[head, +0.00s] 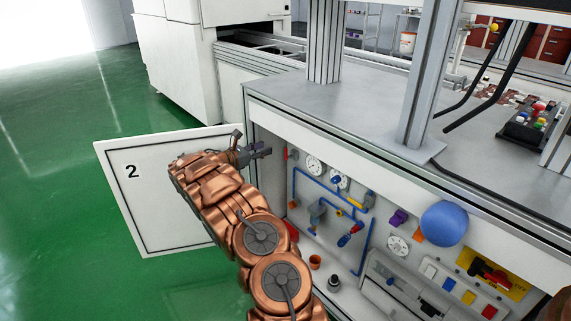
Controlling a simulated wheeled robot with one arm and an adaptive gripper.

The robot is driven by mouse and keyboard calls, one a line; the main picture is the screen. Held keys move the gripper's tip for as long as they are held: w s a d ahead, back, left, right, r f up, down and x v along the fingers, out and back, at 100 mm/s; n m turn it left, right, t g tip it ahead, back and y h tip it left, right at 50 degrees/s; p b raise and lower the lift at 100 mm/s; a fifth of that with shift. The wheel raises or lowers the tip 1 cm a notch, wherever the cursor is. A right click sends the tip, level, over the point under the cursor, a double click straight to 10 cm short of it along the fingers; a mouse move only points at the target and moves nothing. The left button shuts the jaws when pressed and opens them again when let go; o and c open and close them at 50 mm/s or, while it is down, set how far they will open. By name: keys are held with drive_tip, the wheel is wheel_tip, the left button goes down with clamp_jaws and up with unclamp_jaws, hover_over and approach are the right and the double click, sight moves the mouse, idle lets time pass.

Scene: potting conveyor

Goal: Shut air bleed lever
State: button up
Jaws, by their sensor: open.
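My gripper (263,151) is open at the end of my copper-coloured arm, at the upper left corner of an open cabinet. Its fingertips point right, close to a small red part (286,153) on the panel. I cannot tell whether they touch it. Blue pipes, gauges and several coloured fittings sit on the panel (297,195). A red and blue handle (350,235) is tilted in the middle. No label shows which part is the air bleed lever. My arm hides the lower left of the cabinet.
An open white door (135,205) marked 2 stands left of the cabinet, behind my arm. A blue ball-shaped part (444,223) sticks out at the right. A grey worktop (300,95) overhangs the panel. Green floor (60,240) is clear at the left.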

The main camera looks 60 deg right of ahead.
drive_tip(key=h+b, duration=0.1)
drive_tip(key=b, duration=0.2)
approach(285, 150)
drive_tip(key=w+x, duration=0.1)
drive_tip(key=x, duration=0.2)
drive_tip(key=shift+n, duration=0.3)
drive_tip(key=x, duration=0.3)
drive_tip(key=s+b+x, duration=0.1)
drive_tip(key=x, duration=0.2)
drive_tip(key=shift+f, duration=0.1)
drive_tip(key=shift+x, duration=0.75)
clamp_jaws()
drive_tip(key=shift+s+d, duration=0.1)
